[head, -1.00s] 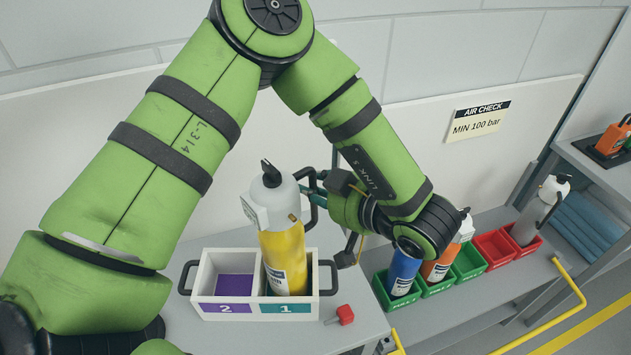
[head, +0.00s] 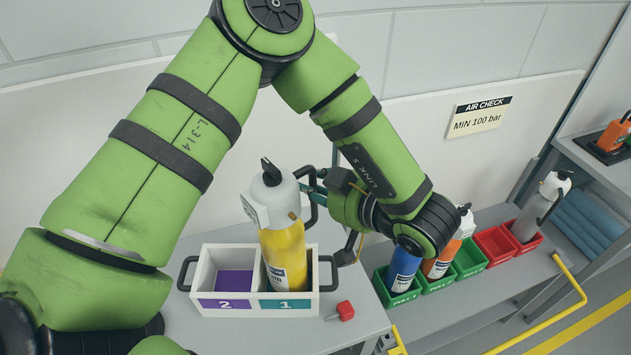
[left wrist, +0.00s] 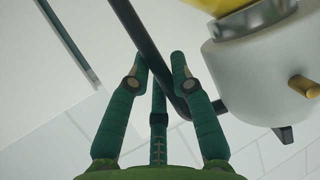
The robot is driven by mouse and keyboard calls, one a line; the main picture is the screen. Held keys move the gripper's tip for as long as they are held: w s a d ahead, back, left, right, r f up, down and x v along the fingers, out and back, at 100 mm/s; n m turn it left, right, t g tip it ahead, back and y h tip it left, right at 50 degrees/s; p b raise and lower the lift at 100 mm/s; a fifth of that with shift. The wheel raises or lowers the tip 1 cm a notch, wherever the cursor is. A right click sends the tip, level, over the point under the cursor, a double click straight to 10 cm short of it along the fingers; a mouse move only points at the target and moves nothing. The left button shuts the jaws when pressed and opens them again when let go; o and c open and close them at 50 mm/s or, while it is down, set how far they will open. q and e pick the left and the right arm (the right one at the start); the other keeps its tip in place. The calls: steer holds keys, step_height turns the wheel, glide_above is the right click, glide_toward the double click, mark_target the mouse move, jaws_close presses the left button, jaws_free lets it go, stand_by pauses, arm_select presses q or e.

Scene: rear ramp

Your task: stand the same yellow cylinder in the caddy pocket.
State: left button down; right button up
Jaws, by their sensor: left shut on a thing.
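The yellow cylinder (head: 285,255) with a white top stands upright in the right pocket of the white caddy (head: 222,309), the pocket marked 1. Its lower end is hidden by the caddy's front wall. My left gripper (head: 312,186) is beside the cylinder's white top, shut on its dark handle. In the left wrist view the green fingers (left wrist: 160,75) close around the dark handle bar (left wrist: 150,55), with the white top (left wrist: 255,75) and a bit of yellow at the upper right. My right gripper is not in view.
The left caddy pocket (head: 235,282), marked 2, is empty. Green and red bins hold a blue cylinder (head: 403,268), an orange one (head: 440,262) and a grey one (head: 535,215). A yellow rail (head: 572,280) runs along the right.

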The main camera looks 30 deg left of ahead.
arm_select(q)
steer(key=shift+r, duration=0.1)
steer(key=c, duration=1.1)
jaws_free()
steer(key=shift+o, duration=0.4)
steer(key=shift+d, duration=0.1)
steer(key=shift+s+f, duration=0.1)
steer(key=shift+f, duration=0.15)
steer(key=v, duration=1.2)
steer(key=shift+r, duration=0.3)
